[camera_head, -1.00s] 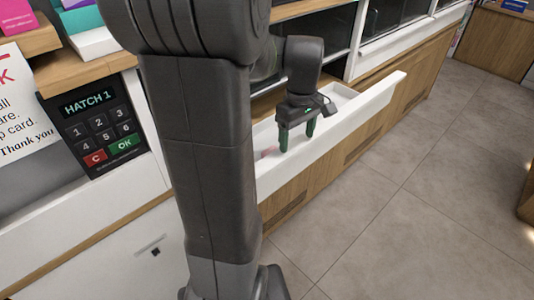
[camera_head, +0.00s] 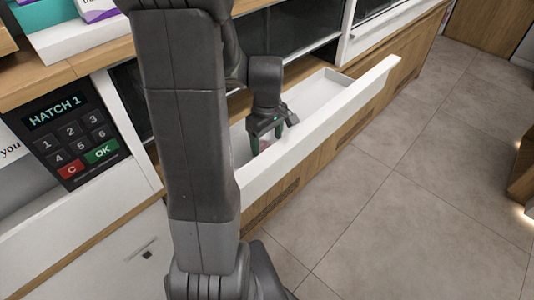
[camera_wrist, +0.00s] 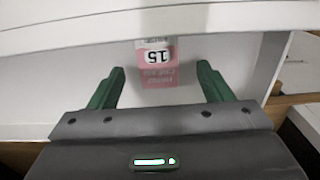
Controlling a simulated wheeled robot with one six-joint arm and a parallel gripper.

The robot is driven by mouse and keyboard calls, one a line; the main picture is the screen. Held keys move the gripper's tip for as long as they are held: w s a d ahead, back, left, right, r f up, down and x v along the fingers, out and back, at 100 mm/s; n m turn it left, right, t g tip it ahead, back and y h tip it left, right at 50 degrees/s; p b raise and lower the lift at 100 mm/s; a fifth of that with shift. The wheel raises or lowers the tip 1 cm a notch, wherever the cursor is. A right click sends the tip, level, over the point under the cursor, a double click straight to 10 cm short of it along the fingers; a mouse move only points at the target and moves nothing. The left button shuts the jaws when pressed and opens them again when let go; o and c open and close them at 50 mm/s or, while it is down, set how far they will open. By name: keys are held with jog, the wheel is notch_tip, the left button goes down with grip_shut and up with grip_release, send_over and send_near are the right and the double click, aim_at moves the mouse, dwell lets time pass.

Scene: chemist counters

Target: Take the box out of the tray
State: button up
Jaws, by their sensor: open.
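The box (camera_wrist: 158,68) is pink and white with a black "15" on it. It lies in the white tray (camera_wrist: 215,50), close to the tray's front wall, in the wrist view. In the head view my gripper (camera_head: 266,138) points down into the pulled-out tray (camera_head: 330,122). Nothing is held.
A keypad (camera_head: 72,138) reading "HATCH 1" is on the counter at left. Coloured boxes (camera_head: 45,14) stand on a shelf above it. The tray's long white front wall sticks out over the grey tiled floor (camera_head: 400,190), which is clear at right.

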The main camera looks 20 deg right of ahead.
aim_at(267, 147)
jog(key=shift+w+d+f, duration=0.1)
jog(key=shift+f, duration=0.95)
jog(key=shift+w+f, duration=0.1)
jog(key=shift+f, duration=0.9)
jog(key=c, duration=1.1)
jog(key=shift+r, duration=0.15)
